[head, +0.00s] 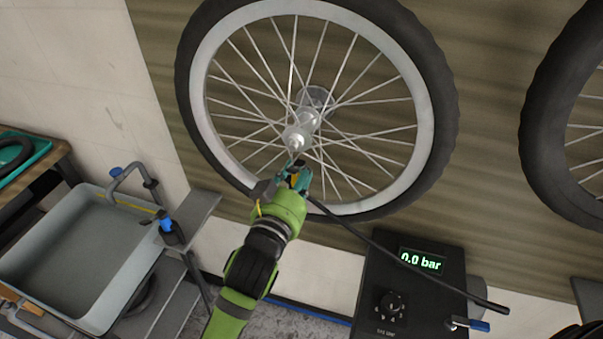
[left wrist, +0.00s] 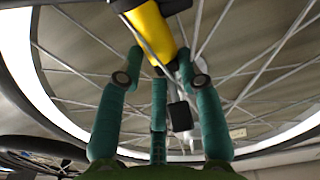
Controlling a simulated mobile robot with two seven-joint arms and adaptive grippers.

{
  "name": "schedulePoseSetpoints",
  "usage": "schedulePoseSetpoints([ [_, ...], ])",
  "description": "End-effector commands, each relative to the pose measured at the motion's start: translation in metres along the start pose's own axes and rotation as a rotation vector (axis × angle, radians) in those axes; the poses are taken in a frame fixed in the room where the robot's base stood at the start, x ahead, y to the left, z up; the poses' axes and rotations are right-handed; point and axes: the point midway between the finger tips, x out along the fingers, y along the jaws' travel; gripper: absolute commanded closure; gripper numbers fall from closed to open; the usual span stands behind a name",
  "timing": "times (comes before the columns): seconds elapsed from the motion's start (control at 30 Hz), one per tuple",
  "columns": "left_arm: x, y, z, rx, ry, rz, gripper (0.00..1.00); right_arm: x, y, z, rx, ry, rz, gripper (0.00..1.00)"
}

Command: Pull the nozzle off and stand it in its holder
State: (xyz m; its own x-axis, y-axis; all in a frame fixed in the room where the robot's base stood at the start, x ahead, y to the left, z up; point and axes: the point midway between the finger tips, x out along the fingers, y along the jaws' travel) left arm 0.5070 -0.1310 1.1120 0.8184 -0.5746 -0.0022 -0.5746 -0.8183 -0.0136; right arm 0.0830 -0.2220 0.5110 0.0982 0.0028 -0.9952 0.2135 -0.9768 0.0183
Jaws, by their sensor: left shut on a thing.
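The yellow nozzle (left wrist: 152,28) lies between the green fingers of my left gripper (left wrist: 160,66) in the left wrist view. My left gripper (head: 295,176) is shut on it in front of the wheel's lower spokes, just below the hub. A black hose (head: 400,264) runs from the gripper down to the right, across the inflator box. The fingers hide much of the nozzle in the head view, and I cannot tell whether it still touches a valve. I cannot clearly make out the holder. My right gripper is not in view.
The wheel (head: 436,110) hangs before a slatted wall, with another tyre (head: 540,120) at right. The black inflator box (head: 380,290) reads 0.0 bar and has a blue-tipped lever (head: 478,325). A grey basin (head: 70,250) and a shelf stand at left.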

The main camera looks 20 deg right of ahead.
Motion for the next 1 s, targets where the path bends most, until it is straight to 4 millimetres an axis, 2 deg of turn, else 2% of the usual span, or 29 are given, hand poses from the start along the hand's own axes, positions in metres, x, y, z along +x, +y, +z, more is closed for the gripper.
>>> schedulePoseSetpoints([
  [0.03,0.001,-0.003,0.006,0.002,-0.014,-0.007,0.92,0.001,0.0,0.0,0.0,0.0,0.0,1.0],
  [0.13,0.001,-0.003,0.005,0.003,-0.013,-0.007,0.92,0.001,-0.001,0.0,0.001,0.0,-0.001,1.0],
  [0.17,0.001,-0.003,0.005,0.003,-0.013,-0.007,0.52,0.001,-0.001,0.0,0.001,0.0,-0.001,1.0],
  [0.2,0.001,-0.003,0.005,0.003,-0.013,-0.006,0.36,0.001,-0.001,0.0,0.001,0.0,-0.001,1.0],
  [0.23,0.001,-0.003,0.005,0.002,-0.012,-0.006,0.27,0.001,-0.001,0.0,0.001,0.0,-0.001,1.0],
  [0.67,-0.005,0.0,0.002,0.0,-0.005,-0.001,0.27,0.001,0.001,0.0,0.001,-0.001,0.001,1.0],
  [0.77,-0.019,0.0,0.003,0.0,-0.006,-0.001,0.27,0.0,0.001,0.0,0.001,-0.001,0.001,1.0],
  [1.0,-0.07,-0.001,0.004,0.0,-0.008,-0.001,0.27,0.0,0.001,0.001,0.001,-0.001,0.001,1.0],
])
